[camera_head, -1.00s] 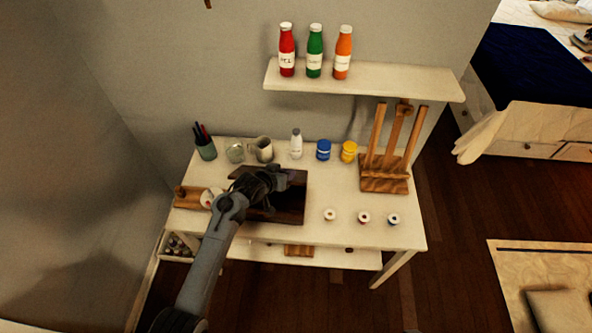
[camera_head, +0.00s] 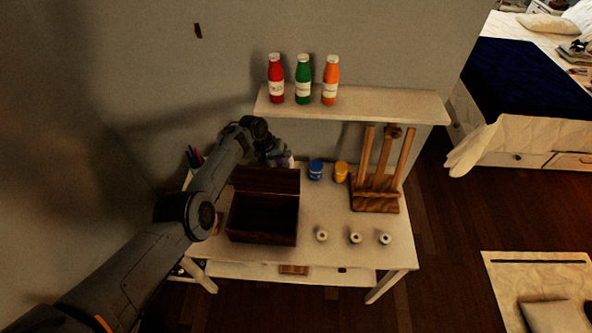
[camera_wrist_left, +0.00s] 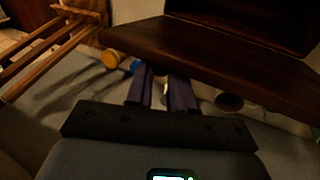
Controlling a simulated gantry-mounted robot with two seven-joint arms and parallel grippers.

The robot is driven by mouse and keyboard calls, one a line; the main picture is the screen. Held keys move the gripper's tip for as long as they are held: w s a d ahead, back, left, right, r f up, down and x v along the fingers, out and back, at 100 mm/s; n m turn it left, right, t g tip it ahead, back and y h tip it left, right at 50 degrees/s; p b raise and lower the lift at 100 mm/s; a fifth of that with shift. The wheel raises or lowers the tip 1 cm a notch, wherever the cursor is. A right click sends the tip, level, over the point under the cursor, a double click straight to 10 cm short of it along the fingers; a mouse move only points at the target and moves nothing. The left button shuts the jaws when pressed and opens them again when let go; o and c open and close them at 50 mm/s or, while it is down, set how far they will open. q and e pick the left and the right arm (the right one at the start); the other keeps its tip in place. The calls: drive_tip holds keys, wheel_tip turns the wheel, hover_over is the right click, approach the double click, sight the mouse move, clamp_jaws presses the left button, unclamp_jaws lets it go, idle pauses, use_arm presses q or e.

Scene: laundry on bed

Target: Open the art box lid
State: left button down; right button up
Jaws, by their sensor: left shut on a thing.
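The dark wooden art box (camera_head: 262,222) stands on the white table. Its lid (camera_head: 266,181) is raised, and the dark inside shows. In the wrist view the lid (camera_wrist_left: 215,60) is a brown panel across the fingertips. My left gripper (camera_head: 280,160) is behind the lid, on its wall side. In the wrist view the left gripper (camera_wrist_left: 162,85) has its purple fingers close together, side by side, with a pale thing between them, seemingly the white bottle; the tips are partly hidden. My right gripper is out of view.
Blue (camera_head: 315,169) and yellow (camera_head: 341,172) jars and a wooden easel (camera_head: 377,190) stand to the right. Several small spools (camera_head: 355,238) lie in front. A shelf (camera_head: 385,105) with three bottles (camera_head: 303,80) hangs above. My arm hides the table's left side.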

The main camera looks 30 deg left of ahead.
use_arm(q)
drive_tip(key=shift+w+a+f+g+b, duration=0.2)
drive_tip(key=shift+w+g+b, duration=0.1)
drive_tip(key=shift+w, duration=0.2)
drive_tip(key=c, duration=1)
unclamp_jaws()
drive_tip(key=shift+p+v, duration=2.2)
drive_tip(key=shift+v, duration=3.2)
drive_tip(key=shift+a, duration=0.2)
